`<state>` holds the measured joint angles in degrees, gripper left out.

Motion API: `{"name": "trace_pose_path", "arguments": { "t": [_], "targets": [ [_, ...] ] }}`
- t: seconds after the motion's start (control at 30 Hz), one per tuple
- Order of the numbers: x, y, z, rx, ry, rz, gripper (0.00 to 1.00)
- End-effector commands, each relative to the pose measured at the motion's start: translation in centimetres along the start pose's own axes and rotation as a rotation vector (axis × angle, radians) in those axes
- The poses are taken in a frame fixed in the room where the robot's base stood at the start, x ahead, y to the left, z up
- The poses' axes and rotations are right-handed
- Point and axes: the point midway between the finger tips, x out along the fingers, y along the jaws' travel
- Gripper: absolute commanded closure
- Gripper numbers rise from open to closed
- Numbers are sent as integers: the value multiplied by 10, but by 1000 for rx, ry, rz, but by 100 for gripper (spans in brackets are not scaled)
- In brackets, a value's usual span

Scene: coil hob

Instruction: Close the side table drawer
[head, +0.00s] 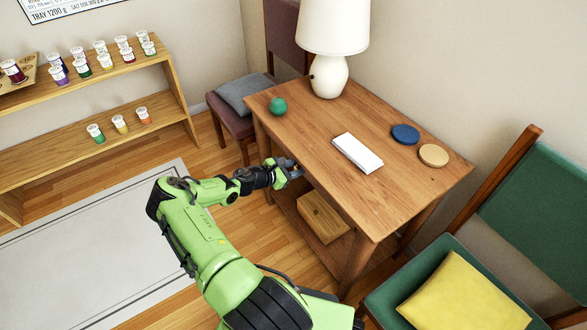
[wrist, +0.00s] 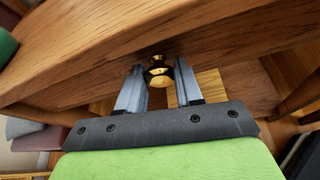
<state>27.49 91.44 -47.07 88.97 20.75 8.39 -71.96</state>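The wooden side table (head: 325,150) stands in the middle of the head view. Its drawer front is mostly hidden there by the table top and my arm. In the wrist view, a brass knob (wrist: 159,72) shows just below the edge of a wooden board (wrist: 150,40). My gripper (head: 291,172) is at the table's front edge, left of its middle. In the wrist view my gripper (wrist: 160,82) is open, with one finger on each side of the knob and a gap to each. I cannot tell how far the drawer stands out.
A white box (head: 357,153), a green ball-like object (head: 278,105), a lamp (head: 329,77) and blue (head: 405,134) and tan (head: 433,155) discs are on the table. A wooden box (head: 323,217) sits on its lower shelf. Chairs stand at both ends.

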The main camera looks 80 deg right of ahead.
Motion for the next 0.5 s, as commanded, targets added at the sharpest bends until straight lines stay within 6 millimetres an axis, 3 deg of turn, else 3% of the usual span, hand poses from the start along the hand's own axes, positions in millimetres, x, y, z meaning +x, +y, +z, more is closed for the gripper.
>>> {"name": "trace_pose_path", "arguments": {
  "t": [0.27,0.3,0.43,0.5],
  "targets": [
    [2,-1,2,1,-4,-1,100],
    [2,0,2,1,-4,0,60],
    [1,-1,1,1,-2,-1,40],
    [1,-1,1,0,-2,-2,39]
  ]
}}
